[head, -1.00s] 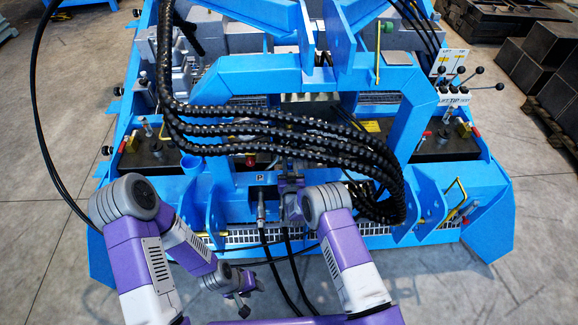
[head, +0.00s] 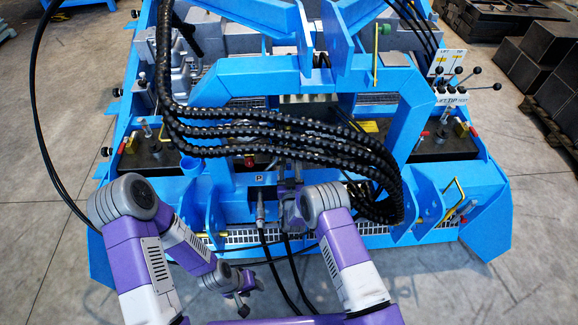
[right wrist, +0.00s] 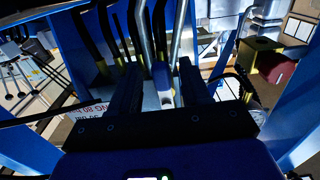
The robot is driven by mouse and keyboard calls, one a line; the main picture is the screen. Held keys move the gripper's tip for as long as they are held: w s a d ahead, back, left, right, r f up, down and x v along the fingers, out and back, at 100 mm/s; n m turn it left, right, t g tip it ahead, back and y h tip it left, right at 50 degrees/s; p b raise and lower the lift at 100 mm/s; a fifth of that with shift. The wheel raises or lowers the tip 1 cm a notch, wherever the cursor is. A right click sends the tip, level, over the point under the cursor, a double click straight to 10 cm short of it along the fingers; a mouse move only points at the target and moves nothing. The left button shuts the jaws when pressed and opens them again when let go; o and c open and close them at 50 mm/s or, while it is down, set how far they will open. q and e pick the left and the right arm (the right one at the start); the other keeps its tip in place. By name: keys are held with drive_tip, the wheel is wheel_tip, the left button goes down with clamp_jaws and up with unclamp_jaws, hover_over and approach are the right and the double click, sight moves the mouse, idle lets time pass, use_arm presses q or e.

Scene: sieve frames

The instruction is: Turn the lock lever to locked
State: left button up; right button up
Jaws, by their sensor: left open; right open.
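My right gripper (right wrist: 160,68) is open in the right wrist view, one dark finger on each side of a small blue, rounded part (right wrist: 162,76) with pale metal beside it. This may be the lock lever, but I cannot tell for sure or see whether the fingers touch it. In the head view my right gripper (head: 290,205) is at the middle of the blue frame, partly hidden by my own wrist. My left gripper (head: 248,291) is open and empty, low in front of the frame. No lever marked as the lock shows clearly in the head view.
Thick black ribbed hoses (head: 270,135) cross above my right gripper. Thin black cables hang down beside it. A blue frame (head: 215,92) surrounds the work area. Several control levers (head: 460,72) stand at the right. Grey floor (head: 45,240) is clear at the left.

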drive_tip(key=s+p, duration=0.1)
drive_tip(key=s, duration=0.4)
drive_tip(key=shift+s, duration=0.25)
drive_tip(key=s+d+f+m+g+p, duration=0.1)
drive_tip(key=s+d+f+g+p, duration=0.15)
drive_tip(key=s+g, duration=0.2)
drive_tip(key=s+d+f+m+g+p, duration=0.1)
drive_tip(key=s+d+f+g+p, duration=0.1)
drive_tip(key=s+d+g, duration=0.3)
drive_tip(key=s+a+r+g+y+p, duration=0.1)
drive_tip(key=s+g, duration=0.3)
drive_tip(key=s, duration=0.8)
drive_tip(key=s+a+r+g+y+p, duration=0.1)
drive_tip(key=s+r+g+y, duration=0.2)
drive_tip(key=s, duration=0.9)
drive_tip(key=shift+a+r+m+g+p, duration=0.2)
drive_tip(key=shift+r+m+g+p, duration=0.15)
drive_tip(key=shift+r+g, duration=0.25)
